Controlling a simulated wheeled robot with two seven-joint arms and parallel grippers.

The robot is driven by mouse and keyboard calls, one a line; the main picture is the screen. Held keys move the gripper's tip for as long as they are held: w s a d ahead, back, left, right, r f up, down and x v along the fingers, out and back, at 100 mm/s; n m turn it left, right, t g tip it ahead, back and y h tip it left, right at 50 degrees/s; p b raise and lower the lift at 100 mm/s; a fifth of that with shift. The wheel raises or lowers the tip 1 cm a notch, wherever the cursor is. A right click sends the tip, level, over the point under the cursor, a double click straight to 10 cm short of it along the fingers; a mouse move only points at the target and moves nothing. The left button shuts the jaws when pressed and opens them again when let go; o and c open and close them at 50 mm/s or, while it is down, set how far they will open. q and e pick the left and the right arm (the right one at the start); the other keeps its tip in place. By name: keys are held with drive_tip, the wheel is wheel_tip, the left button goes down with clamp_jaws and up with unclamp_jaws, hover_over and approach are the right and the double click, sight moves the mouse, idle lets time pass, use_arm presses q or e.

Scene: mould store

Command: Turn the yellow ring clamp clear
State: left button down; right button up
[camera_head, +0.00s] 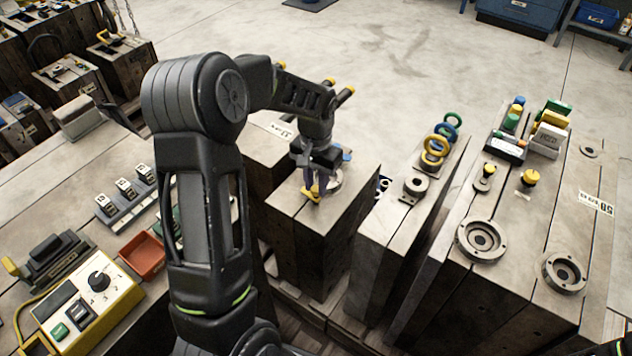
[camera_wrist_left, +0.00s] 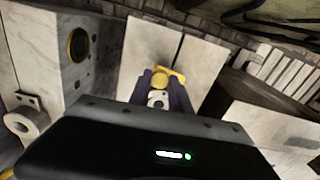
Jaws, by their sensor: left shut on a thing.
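The yellow clamp (camera_head: 312,192) is on top of the split mould block (camera_head: 318,216) in the middle of the head view, beside a grey metal ring (camera_head: 335,179). My left gripper (camera_head: 313,186) points down over that block and is shut on the clamp. In the left wrist view the clamp (camera_wrist_left: 164,77) shows as a yellow piece with a pale round part, between the two dark purple fingers (camera_wrist_left: 165,90). The fingers partly cover the clamp. I cannot tell which way the clamp is turned relative to the ring.
Further mould blocks stand to the right, with round metal rings (camera_head: 481,239), coloured lifting rings (camera_head: 434,151) and yellow knobs (camera_head: 530,177) on top. A bench to the left bears a yellow control box (camera_head: 122,287) and a red tray (camera_head: 143,257). Open floor (camera_head: 400,60) lies behind.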

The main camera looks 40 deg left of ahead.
sight(316, 188)
use_arm(q)
drive_tip(key=shift+n, duration=1.6)
drive_tip(key=c, duration=1.2)
unclamp_jaws()
wheel_tip(316, 188, up, 8)
drive_tip(key=shift+f+p, duration=0.1)
drive_tip(key=shift+p, duration=0.7)
